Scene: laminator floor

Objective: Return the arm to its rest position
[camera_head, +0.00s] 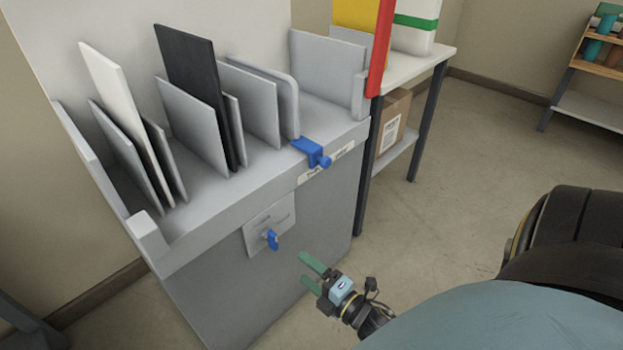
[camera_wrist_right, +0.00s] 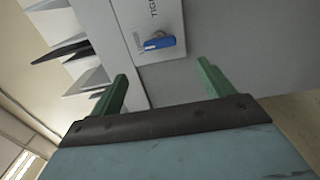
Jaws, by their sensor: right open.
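My right gripper (camera_head: 308,272) is open and empty in the head view, with its green fingers apart. It is in front of the grey cabinet (camera_head: 210,290), to the lower right of a blue knob (camera_head: 271,239) on a light plate. In the right wrist view the two green fingers (camera_wrist_right: 162,88) stand wide apart with nothing between them. The blue knob also shows there (camera_wrist_right: 159,43), beyond the fingertips and apart from them. My left gripper is in neither view.
A white panel (camera_head: 125,120) and a dark panel (camera_head: 195,85) stand in slots on the cabinet top. A blue clamp (camera_head: 312,152) sits at its front edge. A table (camera_head: 425,62) with a cardboard box (camera_head: 393,120) below stands right. Floor (camera_head: 440,210) is clear right of the cabinet.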

